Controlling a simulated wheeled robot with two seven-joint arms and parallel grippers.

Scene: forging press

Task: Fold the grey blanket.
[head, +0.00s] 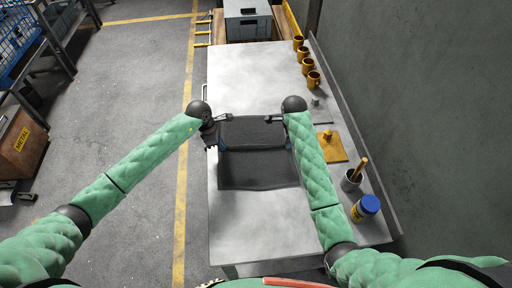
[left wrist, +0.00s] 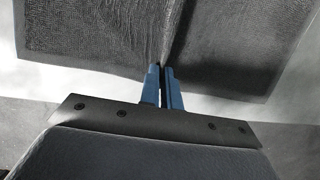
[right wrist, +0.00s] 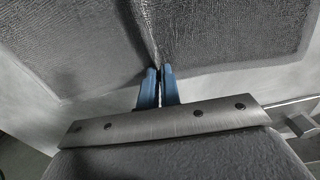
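The dark grey blanket (head: 258,172) lies on the light metal table, with a raised ridge running across it between my two grippers. My left gripper (head: 222,147) is at the blanket's left edge, and my right gripper (head: 290,145) is at its right edge, partly hidden by my forearm. In the left wrist view the blue fingertips (left wrist: 164,70) are close together on a gathered crease of the blanket (left wrist: 85,35). In the right wrist view the blue fingertips (right wrist: 157,72) likewise pinch a crease of the blanket (right wrist: 235,40).
Several yellow mugs (head: 308,64) line the table's right side. An orange board (head: 330,148), a grey cup (head: 351,181) with a tool and a blue-lidded jar (head: 366,207) stand to the right. The table (head: 245,80) is clear beyond the blanket. A wall bounds the right.

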